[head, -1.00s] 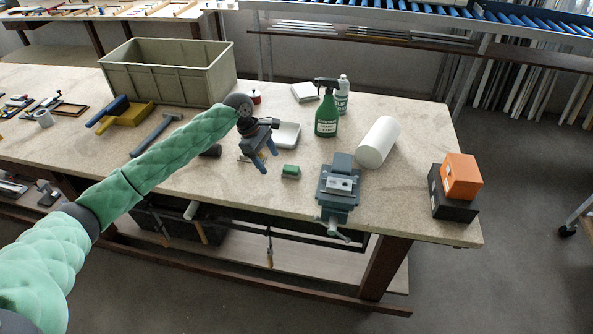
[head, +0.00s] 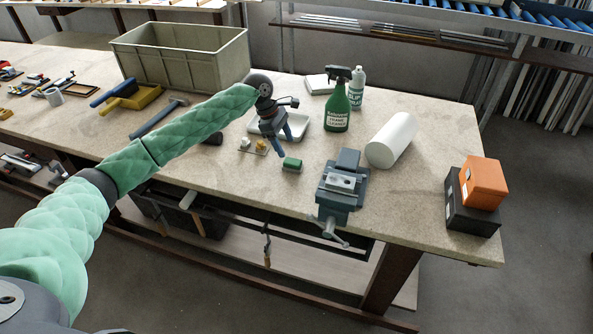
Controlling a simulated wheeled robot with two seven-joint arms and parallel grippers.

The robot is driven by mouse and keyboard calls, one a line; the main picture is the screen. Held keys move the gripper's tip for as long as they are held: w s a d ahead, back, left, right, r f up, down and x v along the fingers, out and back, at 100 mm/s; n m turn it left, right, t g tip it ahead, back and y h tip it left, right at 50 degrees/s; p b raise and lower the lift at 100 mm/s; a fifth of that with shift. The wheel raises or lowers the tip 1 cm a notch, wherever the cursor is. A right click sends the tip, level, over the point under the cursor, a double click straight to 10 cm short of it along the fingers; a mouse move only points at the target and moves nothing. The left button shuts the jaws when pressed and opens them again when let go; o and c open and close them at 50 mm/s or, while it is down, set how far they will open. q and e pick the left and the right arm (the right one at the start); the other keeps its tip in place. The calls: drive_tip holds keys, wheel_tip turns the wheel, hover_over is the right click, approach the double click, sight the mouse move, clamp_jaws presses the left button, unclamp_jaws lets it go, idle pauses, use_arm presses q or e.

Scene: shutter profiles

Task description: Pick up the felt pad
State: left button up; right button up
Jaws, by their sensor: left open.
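A small green block (head: 292,164), which looks like the felt pad, lies flat on the workbench (head: 420,130) just left of the grey vise (head: 341,190). My left gripper (head: 285,147) points down with its blue fingers apart and nothing between them. It is just behind and slightly left of the green block in the picture, in front of a shallow white tray (head: 301,124). I cannot tell the exact height of the fingertips above the bench. My right gripper is out of view.
A small plate with a yellow and a white knob (head: 255,146) lies left of my gripper. A green spray bottle (head: 337,105), a white bottle (head: 357,86) and a white roll (head: 391,141) stand or lie behind and right. Orange (head: 484,183) and black boxes (head: 468,215) sit at the right end.

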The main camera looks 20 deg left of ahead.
sight(292, 161)
use_arm(q)
drive_tip(key=shift+f, duration=0.45)
drive_tip(key=shift+d+f+p, duration=0.25)
drive_tip(key=shift+f+p, duration=0.05)
drive_tip(key=shift+f, duration=0.25)
drive_tip(key=shift+d+f, duration=0.25)
drive_tip(key=shift+f, duration=0.35)
drive_tip(key=p+x, duration=0.3)
drive_tip(key=x, duration=0.1)
drive_tip(key=shift+w+f, duration=0.1)
drive_tip(key=shift+f, duration=0.1)
drive_tip(key=shift+d+f, duration=0.1)
drive_tip(key=shift+f, duration=0.25)
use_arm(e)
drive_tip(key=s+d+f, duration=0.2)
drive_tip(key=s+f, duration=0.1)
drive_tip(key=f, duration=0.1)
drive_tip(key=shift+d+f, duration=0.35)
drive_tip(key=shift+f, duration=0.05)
use_arm(q)
drive_tip(key=c, duration=1.2)
drive_tip(key=shift+o, duration=0.2)
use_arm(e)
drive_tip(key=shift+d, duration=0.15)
use_arm(q)
drive_tip(key=shift+r, duration=0.1)
